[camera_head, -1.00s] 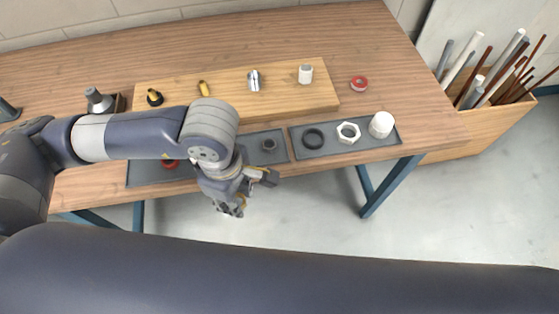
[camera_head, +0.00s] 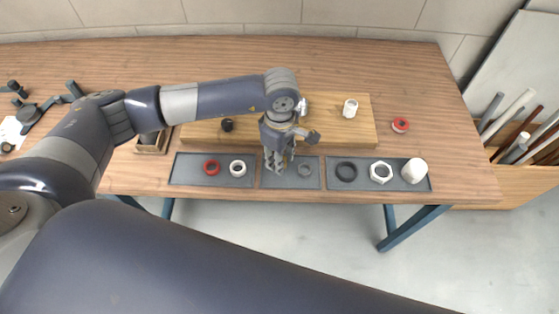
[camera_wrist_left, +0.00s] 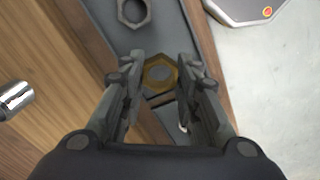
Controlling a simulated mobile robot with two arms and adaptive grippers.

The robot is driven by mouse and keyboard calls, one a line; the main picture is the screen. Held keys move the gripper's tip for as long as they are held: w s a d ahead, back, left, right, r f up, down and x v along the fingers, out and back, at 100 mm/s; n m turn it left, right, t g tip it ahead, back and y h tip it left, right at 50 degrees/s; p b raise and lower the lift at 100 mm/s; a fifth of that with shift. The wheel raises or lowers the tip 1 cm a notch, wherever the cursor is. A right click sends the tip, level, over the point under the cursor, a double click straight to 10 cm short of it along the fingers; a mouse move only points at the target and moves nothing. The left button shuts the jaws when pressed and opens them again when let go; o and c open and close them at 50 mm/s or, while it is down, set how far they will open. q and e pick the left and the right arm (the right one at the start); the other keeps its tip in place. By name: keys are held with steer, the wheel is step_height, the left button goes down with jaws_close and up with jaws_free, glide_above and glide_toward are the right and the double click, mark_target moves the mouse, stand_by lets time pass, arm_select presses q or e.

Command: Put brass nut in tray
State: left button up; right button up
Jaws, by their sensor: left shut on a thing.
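The brass nut (camera_wrist_left: 160,75) is between the fingertips of my left gripper (camera_wrist_left: 158,82) in the left wrist view, and the gripper is shut on it. In the head view my left gripper (camera_head: 276,163) points down over the left part of the middle grey tray (camera_head: 312,183). I cannot make out the nut there. A dark grey nut (camera_head: 305,169) lies in the middle tray, right of the fingers; it also shows in the left wrist view (camera_wrist_left: 132,11). The brass nut looks to be above the tray, but I cannot tell its height. My right gripper is not in view.
The left tray (camera_head: 180,179) holds a red ring (camera_head: 212,168) and a white ring (camera_head: 237,168). A wooden board (camera_head: 335,133) lies behind the trays.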

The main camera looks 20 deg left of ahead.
arm_select(q)
step_height(320, 180, down, 3)
steer(key=shift+s+r+p, duration=0.1)
steer(key=shift+p, duration=0.75)
steer(key=shift+f, duration=0.25)
steer(key=shift+f+b, duration=0.15)
steer(key=shift+b, duration=0.15)
steer(key=o, duration=1.1)
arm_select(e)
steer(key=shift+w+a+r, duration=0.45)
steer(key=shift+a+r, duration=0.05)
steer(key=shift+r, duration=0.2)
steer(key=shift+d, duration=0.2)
